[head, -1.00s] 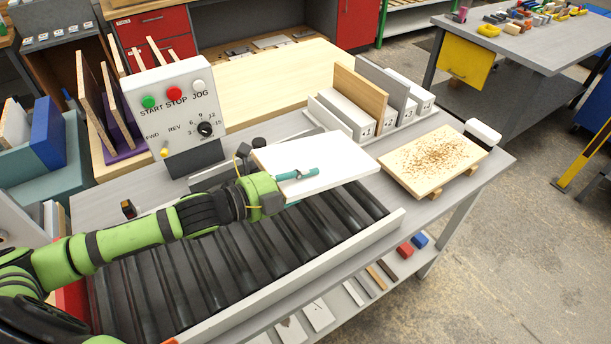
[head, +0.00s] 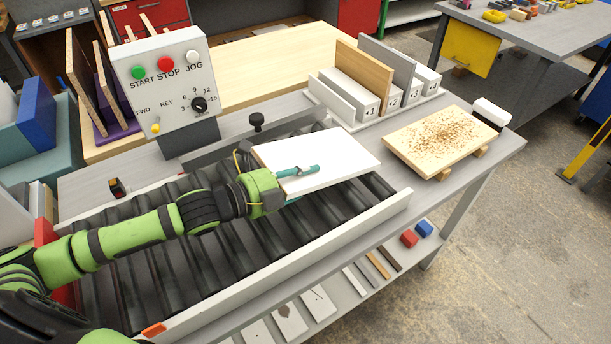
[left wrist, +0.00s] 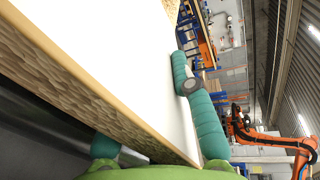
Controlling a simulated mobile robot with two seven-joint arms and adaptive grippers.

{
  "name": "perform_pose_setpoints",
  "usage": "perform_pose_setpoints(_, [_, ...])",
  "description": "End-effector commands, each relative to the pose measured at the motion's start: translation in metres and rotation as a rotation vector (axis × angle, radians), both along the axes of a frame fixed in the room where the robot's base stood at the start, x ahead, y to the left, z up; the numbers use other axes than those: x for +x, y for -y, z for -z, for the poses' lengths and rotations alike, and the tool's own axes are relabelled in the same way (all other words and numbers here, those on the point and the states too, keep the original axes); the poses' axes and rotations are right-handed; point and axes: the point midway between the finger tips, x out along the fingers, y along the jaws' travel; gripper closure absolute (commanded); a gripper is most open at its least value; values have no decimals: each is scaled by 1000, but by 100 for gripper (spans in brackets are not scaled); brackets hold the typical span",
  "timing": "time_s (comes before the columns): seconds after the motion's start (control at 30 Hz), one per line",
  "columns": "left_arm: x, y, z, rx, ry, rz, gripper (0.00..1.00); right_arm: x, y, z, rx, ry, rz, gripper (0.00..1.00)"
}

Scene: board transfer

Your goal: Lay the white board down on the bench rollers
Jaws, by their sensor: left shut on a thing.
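The white board (head: 330,158) is held flat by my left gripper (head: 298,172) above the right part of the bench rollers (head: 240,255). The gripper is shut on the board's left edge, with a teal finger on its top face. In the left wrist view the white board (left wrist: 130,60) fills the upper left, and teal fingers of the left gripper (left wrist: 150,125) lie on both sides of it. I cannot tell whether the board touches the rollers. My right gripper does not show.
A control box (head: 165,85) stands behind the rollers. A speckled wooden board (head: 440,142) lies on blocks to the right. Numbered slots (head: 375,105) hold upright boards at the back. A pale rail (head: 290,275) edges the rollers in front. The rollers left of the board lie under my arm.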

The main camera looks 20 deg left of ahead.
Motion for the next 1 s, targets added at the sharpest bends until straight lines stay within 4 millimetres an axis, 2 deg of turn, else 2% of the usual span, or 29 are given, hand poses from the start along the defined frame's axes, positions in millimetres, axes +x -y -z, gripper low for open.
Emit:
perform_pose_setpoints(0.67, [0,1,6,-2,5,2,100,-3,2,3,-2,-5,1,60])
perform_pose_setpoints(0.7, [0,1,6,-2,5,2,60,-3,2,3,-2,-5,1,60])
perform_pose_setpoints(0.73, [0,1,6,-2,5,1,48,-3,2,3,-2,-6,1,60])
perform_pose_setpoints(0.97, [0,0,6,0,3,1,48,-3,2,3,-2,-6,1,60])
perform_pose_setpoints(1.0, [0,0,9,0,-2,0,52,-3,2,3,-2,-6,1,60])
